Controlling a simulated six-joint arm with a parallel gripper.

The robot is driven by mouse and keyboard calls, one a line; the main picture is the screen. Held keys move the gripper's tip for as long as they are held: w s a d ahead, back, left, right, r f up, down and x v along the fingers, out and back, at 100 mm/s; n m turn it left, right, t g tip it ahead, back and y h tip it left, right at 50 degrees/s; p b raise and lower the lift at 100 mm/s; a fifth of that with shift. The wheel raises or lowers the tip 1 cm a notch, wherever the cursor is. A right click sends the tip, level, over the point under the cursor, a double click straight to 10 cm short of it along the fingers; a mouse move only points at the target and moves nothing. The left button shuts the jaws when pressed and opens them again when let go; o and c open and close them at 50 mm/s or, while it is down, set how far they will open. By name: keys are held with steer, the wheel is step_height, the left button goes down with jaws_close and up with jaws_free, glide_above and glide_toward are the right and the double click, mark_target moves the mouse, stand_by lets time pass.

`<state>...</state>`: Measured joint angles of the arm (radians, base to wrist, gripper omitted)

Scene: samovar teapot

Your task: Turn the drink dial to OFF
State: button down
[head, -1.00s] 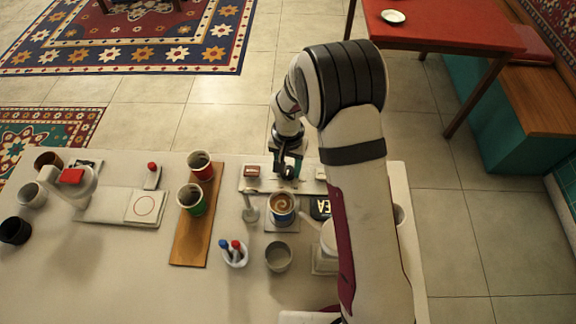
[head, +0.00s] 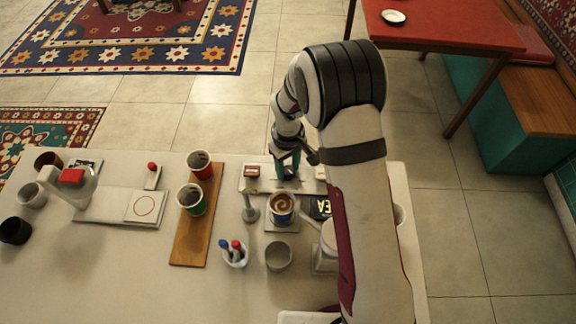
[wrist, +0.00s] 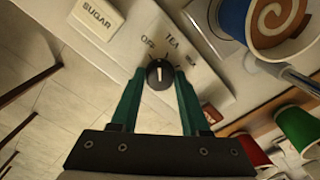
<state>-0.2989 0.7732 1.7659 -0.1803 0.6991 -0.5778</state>
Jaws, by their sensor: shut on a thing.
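The drink dial (wrist: 159,75) is a round black knob with a white pointer line on a pale panel (wrist: 130,50). The labels OFF (wrist: 147,41) and TEA (wrist: 172,43) are above it in the wrist view, with a third label to the right too small to read. The pointer runs nearly straight up in that view, toward the space between OFF and TEA. My gripper (wrist: 160,78) has green fingers shut on the dial, one on each side. In the head view my gripper (head: 286,174) is down at the panel and hides the dial.
A SUGAR block (wrist: 97,17) and a dark red block (wrist: 211,113) flank the dial. A blue cup with a swirled drink (head: 282,205) stands close in front of the panel. Red (head: 199,162) and green cups (head: 190,197) stand on a wooden board to the left.

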mark_target(288, 170)
steer(key=n, duration=0.5)
steer(key=shift+n, duration=0.4)
stand_by(0.4)
steer(key=shift+c, duration=2)
jaws_free()
step_height(288, 170, up, 16)
steer(key=shift+f, duration=0.1)
